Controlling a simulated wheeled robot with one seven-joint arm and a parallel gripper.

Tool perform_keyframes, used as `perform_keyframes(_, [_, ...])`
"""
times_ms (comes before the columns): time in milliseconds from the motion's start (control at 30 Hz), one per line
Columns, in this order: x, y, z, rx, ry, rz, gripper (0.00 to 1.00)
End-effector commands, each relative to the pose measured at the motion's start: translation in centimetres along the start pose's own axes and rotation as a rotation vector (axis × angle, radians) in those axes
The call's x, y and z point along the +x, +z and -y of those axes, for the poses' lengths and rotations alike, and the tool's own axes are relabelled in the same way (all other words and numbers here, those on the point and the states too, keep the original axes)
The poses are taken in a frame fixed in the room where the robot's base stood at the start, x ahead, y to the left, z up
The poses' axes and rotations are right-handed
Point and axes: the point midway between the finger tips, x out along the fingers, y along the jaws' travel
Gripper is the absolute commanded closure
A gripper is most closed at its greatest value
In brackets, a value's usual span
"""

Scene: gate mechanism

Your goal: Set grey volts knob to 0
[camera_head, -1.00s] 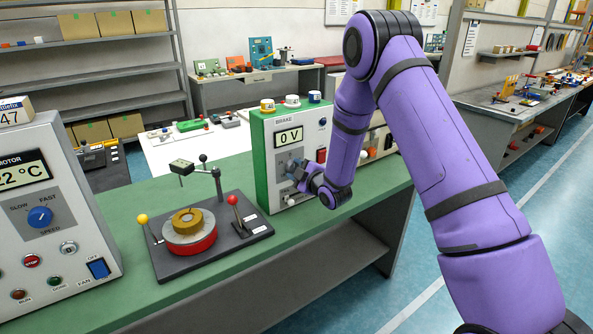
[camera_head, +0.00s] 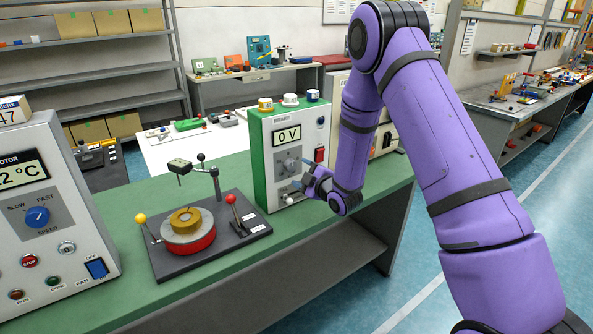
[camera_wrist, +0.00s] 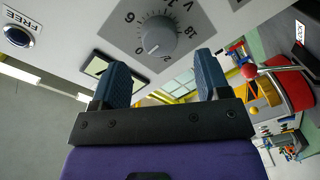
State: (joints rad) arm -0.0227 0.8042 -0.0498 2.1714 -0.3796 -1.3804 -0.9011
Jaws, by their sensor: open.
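The grey volts knob (camera_head: 290,163) is on the front of the white and green brake box, below a display (camera_head: 288,136) that reads 0 V. In the wrist view the knob (camera_wrist: 158,37) sits on a grey dial plate with numbers around it; its pale pointer mark is small, and I cannot tell its exact setting. My gripper (camera_head: 302,184) is just below and to the right of the knob, apart from it. In the wrist view my gripper (camera_wrist: 161,76) is open and empty, with the knob beyond its fingertips.
A dark plate with a red and brass disc (camera_head: 190,228), a yellow-knobbed lever and a red-knobbed lever (camera_head: 232,199) stands left of the box. A motor box (camera_head: 45,210) is at far left. The green bench top is clear in front.

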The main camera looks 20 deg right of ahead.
Motion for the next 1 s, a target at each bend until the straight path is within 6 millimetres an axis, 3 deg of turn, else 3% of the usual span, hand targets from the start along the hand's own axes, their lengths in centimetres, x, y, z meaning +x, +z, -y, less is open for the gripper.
perform_keyframes(200, [-4.0, 0.0, 0.0, 0.000, 0.000, 0.001, 0.31])
perform_keyframes(400, [-6.1, 0.0, 0.0, 0.000, 0.000, 0.001, 0.31])
perform_keyframes(1000, [-6.5, 0.0, 0.0, 0.000, 0.000, 0.000, 0.31])
